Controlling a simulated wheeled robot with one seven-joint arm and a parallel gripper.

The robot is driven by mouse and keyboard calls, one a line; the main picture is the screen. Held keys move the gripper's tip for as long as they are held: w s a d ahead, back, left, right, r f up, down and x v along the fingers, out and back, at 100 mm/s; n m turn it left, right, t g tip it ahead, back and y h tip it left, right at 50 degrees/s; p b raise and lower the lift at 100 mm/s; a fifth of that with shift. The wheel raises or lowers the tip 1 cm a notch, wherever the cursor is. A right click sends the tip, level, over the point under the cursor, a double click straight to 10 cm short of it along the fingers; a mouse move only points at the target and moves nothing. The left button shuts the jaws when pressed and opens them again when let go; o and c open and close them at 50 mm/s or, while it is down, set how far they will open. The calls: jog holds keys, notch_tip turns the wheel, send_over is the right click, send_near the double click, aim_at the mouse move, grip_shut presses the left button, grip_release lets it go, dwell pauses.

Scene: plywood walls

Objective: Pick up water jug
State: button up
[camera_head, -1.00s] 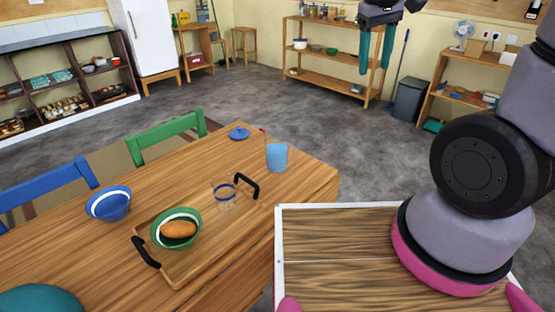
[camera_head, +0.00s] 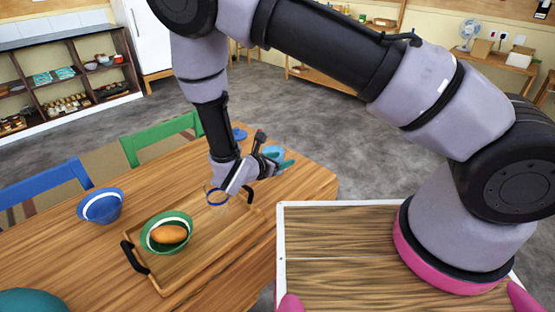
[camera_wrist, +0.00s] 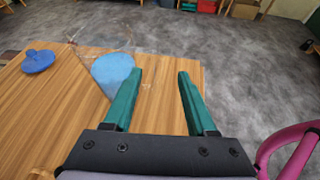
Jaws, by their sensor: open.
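The water jug appears to be a clear vessel with light blue water in it; its outline is faint. It stands at the far right corner of the wooden table, partly behind my gripper in the head view (camera_head: 274,151). In the wrist view the jug (camera_wrist: 110,67) lies just left of the left finger, not between the fingers. My gripper (camera_wrist: 160,76) is open and empty, its teal fingers pointing past the table corner. In the head view my gripper (camera_head: 280,163) is beside the jug; I cannot tell whether they touch.
A blue lid-like thing (camera_wrist: 38,61) lies left of the jug. A wooden tray (camera_head: 190,270) holds a green bowl (camera_head: 153,233) with an orange-brown food item and a clear glass with a blue band (camera_head: 217,198). A blue bowl (camera_head: 100,206) stands left. Open floor lies beyond the table.

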jog(key=shift+n, duration=0.4)
jog(key=x, duration=0.3)
jog(key=f+x, duration=0.1)
jog(key=x, duration=0.2)
jog(key=f+x, duration=0.1)
jog(key=x, duration=0.3)
jog(key=shift+s+a, duration=0.25)
jog(key=shift+s, duration=0.05)
jog(key=shift+w+d+f, duration=0.1)
jog(key=shift+w+d, duration=0.05)
jog(key=shift+w, duration=0.2)
grip_shut()
dwell(0.4)
